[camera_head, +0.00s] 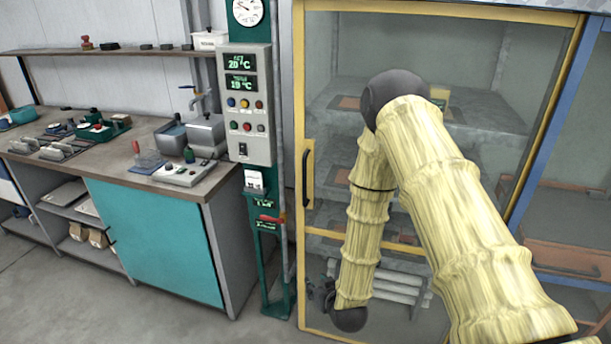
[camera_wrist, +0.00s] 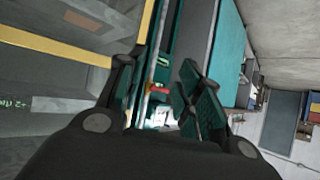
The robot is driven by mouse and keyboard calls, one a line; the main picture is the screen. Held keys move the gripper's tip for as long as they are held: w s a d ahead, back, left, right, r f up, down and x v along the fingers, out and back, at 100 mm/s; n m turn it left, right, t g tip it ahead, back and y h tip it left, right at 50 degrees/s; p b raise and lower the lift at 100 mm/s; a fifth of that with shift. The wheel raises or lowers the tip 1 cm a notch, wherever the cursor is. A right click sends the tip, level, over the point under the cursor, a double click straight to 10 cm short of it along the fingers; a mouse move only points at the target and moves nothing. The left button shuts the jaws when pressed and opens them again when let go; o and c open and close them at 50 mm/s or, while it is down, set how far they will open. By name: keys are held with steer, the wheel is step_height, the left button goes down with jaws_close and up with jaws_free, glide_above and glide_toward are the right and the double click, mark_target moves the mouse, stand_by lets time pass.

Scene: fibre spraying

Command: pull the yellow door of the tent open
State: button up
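The yellow door (camera_head: 299,235) of the tent is a yellow frame around a clear pane. It looks shut or nearly so. Its dark vertical handle (camera_head: 307,176) is on the left upright. My gripper (camera_head: 317,291) is low in front of the door's lower left, below the handle and apart from it. In the wrist view my gripper (camera_wrist: 158,85) has its two fingers spread, with nothing between them. A yellow bar of the tent (camera_wrist: 55,47) crosses the upper left there. I cannot make out the handle in the wrist view.
A grey control box (camera_head: 246,105) on a green stand (camera_head: 270,250) with a red lever (camera_head: 272,218) is just left of the door. A workbench (camera_head: 95,160) with a teal cabinet door (camera_head: 155,238) stands further left. Shelves (camera_head: 440,105) show behind the pane. Floor in front is clear.

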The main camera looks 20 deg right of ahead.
steer(key=w+d+r+t+p, duration=0.15)
steer(key=w+r+t, duration=0.25)
steer(key=w+r, duration=0.65)
steer(key=t, duration=0.3)
glide_toward(305, 183)
steer(key=shift+h, duration=0.4)
steer(key=shift+w+a+r+p, duration=0.1)
steer(key=shift+w+p, duration=1.05)
steer(key=shift+w, duration=1.5)
steer(key=shift+w+r+p, duration=0.1)
steer(key=shift+w+p, duration=1)
steer(key=shift+w, duration=1.6)
jaws_close()
